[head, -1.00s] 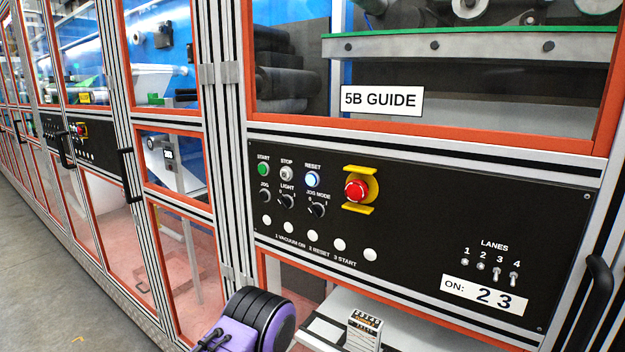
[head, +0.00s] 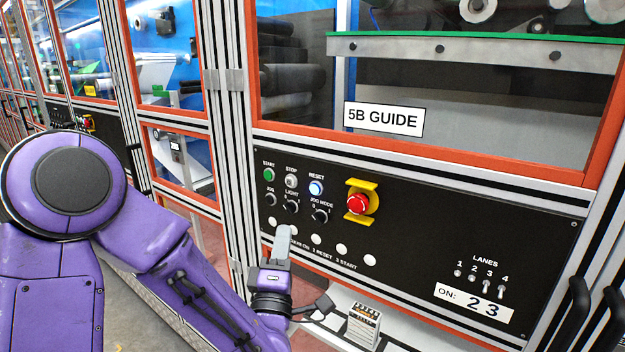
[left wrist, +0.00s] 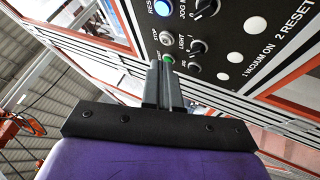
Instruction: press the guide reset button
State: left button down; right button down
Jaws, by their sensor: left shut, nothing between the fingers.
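The reset button (head: 316,188) is a blue-white lit round button under the RESET label on the black 5B GUIDE panel. It also shows at the top of the left wrist view (left wrist: 162,7). My left gripper (head: 284,229) is shut and empty, its fingers pointing up in front of the panel's lower left, below and left of the button and apart from it. In the left wrist view its closed fingertips (left wrist: 161,64) overlap the edge of the green start button (left wrist: 168,58); I cannot tell the gap to the panel. My right gripper is not in view.
A red emergency stop (head: 358,204) with yellow guards sits right of the reset button. The grey stop button (head: 291,181) is to its left, and the jog mode knob (head: 320,215) is below. A small counter-like box (head: 364,324) stands below the panel.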

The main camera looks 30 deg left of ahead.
aim_at(315, 189)
pick_arm(q)
jog(key=r+n, duration=0.1)
jog(key=s+r+n+y, duration=0.1)
jog(key=r, duration=0.1)
jog(key=r+n+y, duration=0.1)
jog(key=r, duration=0.1)
jog(key=shift+s+a, duration=0.15)
jog(key=shift+a, duration=0.2)
jog(key=shift+f, duration=0.1)
jog(key=shift+w+d, duration=0.2)
jog(key=shift+w, duration=2.05)
jog(key=shift+w+d, duration=0.15)
jog(key=shift+w, duration=2.05)
jog(key=shift+w, duration=0.1)
